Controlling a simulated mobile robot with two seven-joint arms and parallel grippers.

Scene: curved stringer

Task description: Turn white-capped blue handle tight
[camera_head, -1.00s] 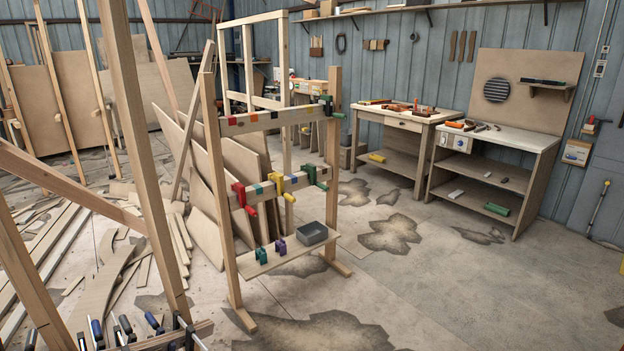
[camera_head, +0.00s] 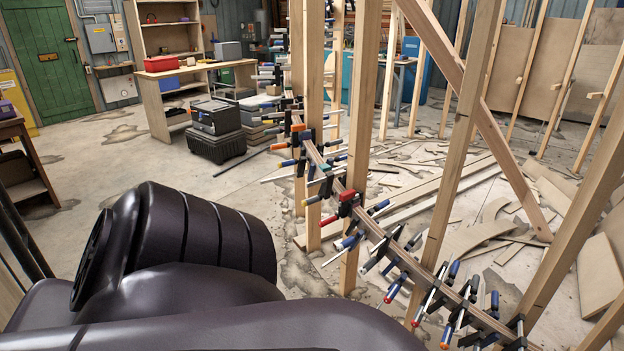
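A curved wooden stringer (camera_head: 376,232) runs from the middle of the view down to the lower right, past upright wooden posts. Many bar clamps sit along it. Several have blue handles, such as one at the lower right (camera_head: 453,271) and one further left on the stringer (camera_head: 393,291); some handle ends look red or orange. I cannot tell which handle has a white cap, or how tight any is. Dark links of my own arm fill the lower left and hide the floor there. Neither gripper is in view.
Upright posts (camera_head: 360,120) and a diagonal brace (camera_head: 475,110) stand around the stringer. Black toolboxes (camera_head: 216,130) and a wooden workbench (camera_head: 165,95) stand behind, left of centre. Offcuts (camera_head: 480,235) litter the floor on the right. Open floor lies at left centre.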

